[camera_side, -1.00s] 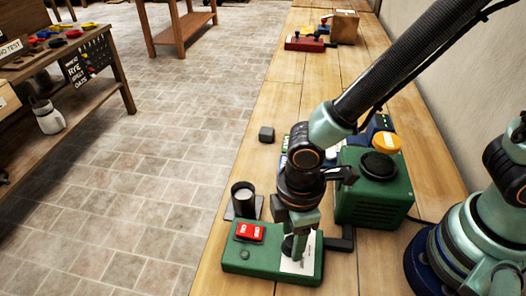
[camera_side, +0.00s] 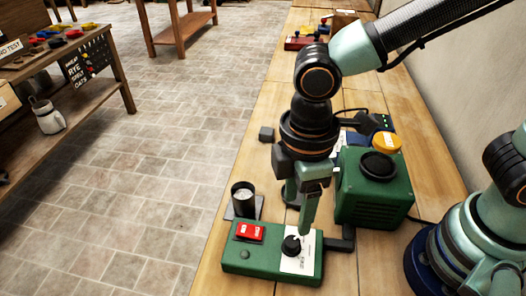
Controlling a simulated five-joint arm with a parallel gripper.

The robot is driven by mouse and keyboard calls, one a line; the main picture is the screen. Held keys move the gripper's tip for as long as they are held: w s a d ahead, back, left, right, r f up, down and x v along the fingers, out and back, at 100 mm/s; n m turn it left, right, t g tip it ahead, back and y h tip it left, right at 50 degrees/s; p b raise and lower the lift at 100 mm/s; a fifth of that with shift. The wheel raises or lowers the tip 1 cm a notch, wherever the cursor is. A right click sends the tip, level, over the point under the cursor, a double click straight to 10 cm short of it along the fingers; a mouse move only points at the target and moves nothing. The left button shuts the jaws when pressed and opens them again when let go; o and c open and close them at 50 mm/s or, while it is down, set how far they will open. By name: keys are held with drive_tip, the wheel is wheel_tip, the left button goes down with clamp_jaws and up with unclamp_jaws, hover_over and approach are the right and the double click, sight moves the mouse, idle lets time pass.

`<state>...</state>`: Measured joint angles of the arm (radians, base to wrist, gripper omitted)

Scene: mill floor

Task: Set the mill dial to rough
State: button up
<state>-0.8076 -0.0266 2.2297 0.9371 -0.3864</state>
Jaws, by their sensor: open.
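The mill dial is a black knob (camera_side: 291,244) on a white plate (camera_side: 301,262). The plate is on the right part of a green control box (camera_side: 256,263) with red switches (camera_side: 250,231) to the left. The dial's setting and the lettering are too small to read. My gripper (camera_side: 300,218) is open and points down just above the dial, with no object visible between its fingers. Its nearer finger ends close above and to the right of the knob. I cannot tell whether it touches the knob.
A dark cup (camera_side: 243,198) stands behind the control box. A green machine (camera_side: 367,203) with black and yellow round tops is to the right. A small dark block (camera_side: 266,134) lies farther back. The wooden bench (camera_side: 226,287) has a free left edge.

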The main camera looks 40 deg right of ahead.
drive_tip(key=shift+r, duration=1.15)
drive_tip(key=w+d+r+m+t, duration=0.2)
drive_tip(key=d+m, duration=0.2)
drive_tip(key=d, duration=0.3)
drive_tip(key=w+d+r+m+t, duration=0.1)
drive_tip(key=w+d+r+m, duration=0.1)
drive_tip(key=d+m, duration=0.3)
drive_tip(key=w+d+r+m+t, duration=0.2)
drive_tip(key=d+r+m, duration=0.1)
drive_tip(key=d, duration=0.7)
drive_tip(key=shift+w+d+r+m+t, duration=0.3)
drive_tip(key=shift+w+d+r+m, duration=0.1)
drive_tip(key=shift+m, duration=0.4)
